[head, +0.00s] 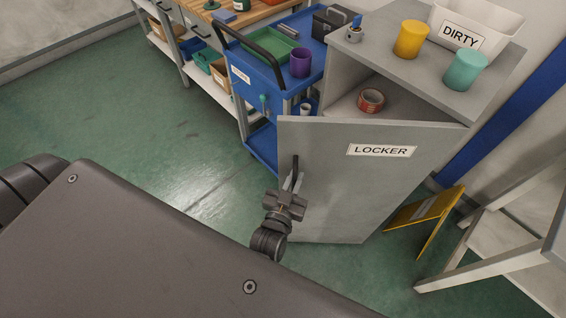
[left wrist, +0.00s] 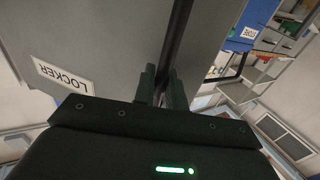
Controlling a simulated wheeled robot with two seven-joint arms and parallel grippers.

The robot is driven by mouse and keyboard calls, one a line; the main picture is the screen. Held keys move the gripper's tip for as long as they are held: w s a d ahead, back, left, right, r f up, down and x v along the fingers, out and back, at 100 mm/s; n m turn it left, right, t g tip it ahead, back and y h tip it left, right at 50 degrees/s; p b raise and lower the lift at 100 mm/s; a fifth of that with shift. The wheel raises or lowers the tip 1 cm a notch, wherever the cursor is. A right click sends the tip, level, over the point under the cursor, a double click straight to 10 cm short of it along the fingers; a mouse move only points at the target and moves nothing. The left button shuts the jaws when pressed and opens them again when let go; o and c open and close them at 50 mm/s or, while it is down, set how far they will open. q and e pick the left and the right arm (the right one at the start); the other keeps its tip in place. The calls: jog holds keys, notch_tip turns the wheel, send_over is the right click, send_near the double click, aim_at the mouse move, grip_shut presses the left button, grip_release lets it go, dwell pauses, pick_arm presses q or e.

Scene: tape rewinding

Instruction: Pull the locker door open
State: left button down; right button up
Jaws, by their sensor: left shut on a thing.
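The grey locker door (head: 345,190) carries a LOCKER label (head: 381,151) and stands ajar, showing a shelf inside the locker. Its dark vertical handle (head: 295,168) is near the door's left edge. My left gripper (head: 292,186) is at the handle and shut on it. In the left wrist view the gripper's fingers (left wrist: 161,88) close around the dark handle bar (left wrist: 178,40), beside the door face (left wrist: 100,40). The lower part of the handle is hidden by the gripper. My right gripper is not in view.
A red tape roll (head: 371,100) lies on the locker shelf. Yellow and teal cups and a DIRTY bin (head: 480,22) stand on top. A blue cart (head: 262,75) is left of the locker. A yellow floor sign (head: 425,210) stands right. Green floor (head: 150,140) is clear at left.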

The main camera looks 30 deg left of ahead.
pick_arm(q)
jog(key=shift+s+d, duration=0.25)
jog(key=shift+s, duration=0.1)
jog(key=c, duration=1.5)
grip_release()
jog(key=shift+c, duration=0.2)
jog(key=s+d+b, duration=0.1)
jog(key=s+b, duration=0.1)
jog(key=s, duration=0.8)
jog(key=shift+s, duration=0.4)
